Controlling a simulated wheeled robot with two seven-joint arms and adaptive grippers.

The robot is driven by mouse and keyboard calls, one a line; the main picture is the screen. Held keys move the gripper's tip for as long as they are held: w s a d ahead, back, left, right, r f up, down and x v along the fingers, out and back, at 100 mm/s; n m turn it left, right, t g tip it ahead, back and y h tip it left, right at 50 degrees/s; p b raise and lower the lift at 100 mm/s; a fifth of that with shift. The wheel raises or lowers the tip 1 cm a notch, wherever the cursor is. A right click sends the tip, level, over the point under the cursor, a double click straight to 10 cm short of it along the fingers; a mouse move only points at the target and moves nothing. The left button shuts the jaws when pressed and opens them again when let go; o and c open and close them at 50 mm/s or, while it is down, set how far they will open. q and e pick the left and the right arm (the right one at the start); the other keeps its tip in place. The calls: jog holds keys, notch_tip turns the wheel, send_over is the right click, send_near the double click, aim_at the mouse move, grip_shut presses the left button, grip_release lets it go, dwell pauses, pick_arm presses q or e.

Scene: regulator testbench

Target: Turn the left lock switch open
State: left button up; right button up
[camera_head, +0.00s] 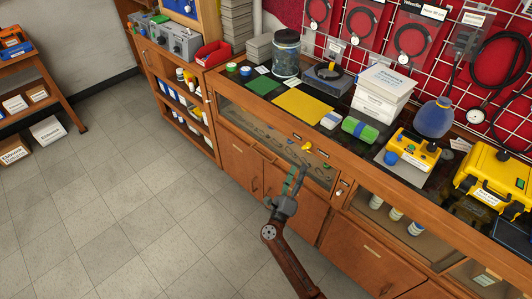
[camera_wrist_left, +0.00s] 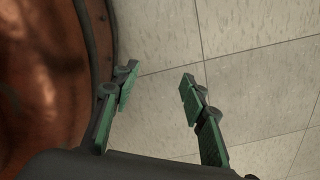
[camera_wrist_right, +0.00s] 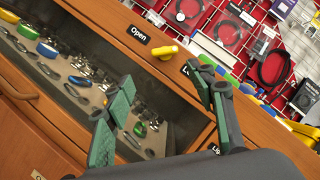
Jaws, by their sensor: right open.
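A yellow lock switch (camera_head: 307,147) sits on the wooden front rail of the workbench, above the glass display front. In the right wrist view the yellow switch (camera_wrist_right: 165,51) lies between an "Open" label (camera_wrist_right: 138,34) and a second label partly hidden by a finger. My right gripper (camera_head: 294,178) is open and empty, below and in front of the switch, apart from it. In the right wrist view the switch shows beyond the gap between the fingertips (camera_wrist_right: 166,80). My left gripper (camera_wrist_left: 160,76) is open and empty over floor tiles; it is outside the head view.
Glass-fronted compartments (camera_head: 275,142) with small fittings lie under the rail. A pale switch-like part (camera_head: 340,192) sits further right. The benchtop holds a yellow mat (camera_head: 302,106), a green cylinder (camera_head: 360,129) and yellow cases (camera_head: 497,178). The floor at left is clear.

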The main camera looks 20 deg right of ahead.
aim_at(307, 147)
pick_arm(q)
jog(key=shift+s+g, duration=0.4)
jog(key=shift+s, duration=0.85)
pick_arm(e)
jog(key=w+d+r+m+g, duration=0.1)
jog(key=w+d+r+m, duration=0.1)
jog(key=w+d+r, duration=0.2)
jog(key=shift+w+d, duration=0.8)
jog(key=shift+d, duration=0.15)
jog(key=shift+r, duration=0.1)
jog(key=shift+c, duration=0.7)
